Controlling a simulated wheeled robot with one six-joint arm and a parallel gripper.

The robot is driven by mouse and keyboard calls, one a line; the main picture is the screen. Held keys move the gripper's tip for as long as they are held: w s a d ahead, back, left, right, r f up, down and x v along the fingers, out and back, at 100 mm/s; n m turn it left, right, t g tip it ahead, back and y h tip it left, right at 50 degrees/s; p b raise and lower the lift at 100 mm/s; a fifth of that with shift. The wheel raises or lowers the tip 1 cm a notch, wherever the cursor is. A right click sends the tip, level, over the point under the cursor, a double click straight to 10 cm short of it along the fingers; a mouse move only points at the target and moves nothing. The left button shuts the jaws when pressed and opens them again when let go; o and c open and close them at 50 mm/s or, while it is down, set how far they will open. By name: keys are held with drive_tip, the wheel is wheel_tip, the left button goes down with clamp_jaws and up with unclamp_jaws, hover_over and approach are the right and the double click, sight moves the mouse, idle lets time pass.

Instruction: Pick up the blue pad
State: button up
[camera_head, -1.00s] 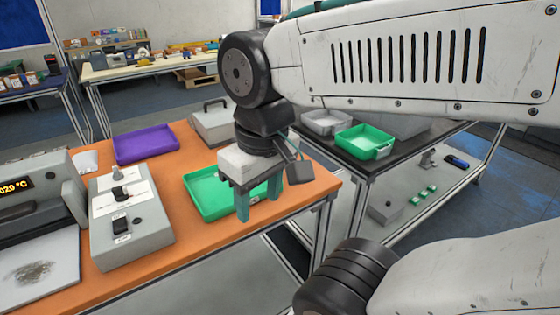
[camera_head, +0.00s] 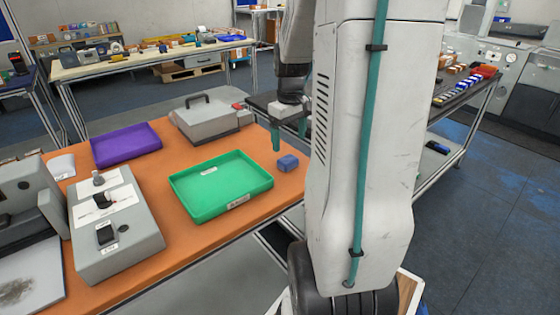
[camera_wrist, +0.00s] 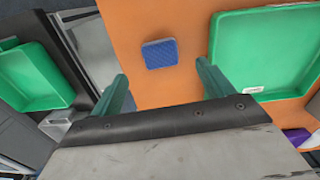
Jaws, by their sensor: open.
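The blue pad (camera_head: 288,163) is a small blue block on the orange table, just right of the green tray (camera_head: 203,217). In the wrist view the blue pad (camera_wrist: 160,53) lies flat on the orange surface, ahead of and between the two green fingers. My gripper (camera_head: 285,140) is open and empty, above the table near the pad. In the wrist view my gripper (camera_wrist: 158,88) has its fingers wide apart, with the pad beyond their tips and not touched. My arm hides part of the table's right end in the head view.
The green tray's wall is close to the right finger in the wrist view. A purple tray (camera_head: 125,146), a grey case with a handle (camera_head: 207,122) and a grey switch box (camera_head: 130,250) stand on the orange table (camera_head: 215,243). Another green tray (camera_wrist: 35,75) is at left.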

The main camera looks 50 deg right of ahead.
sight(288, 158)
drive_tip(key=f, duration=0.7)
drive_tip(key=shift+w+f, duration=0.25)
drive_tip(key=shift+f, duration=0.1)
drive_tip(key=c, duration=1.1)
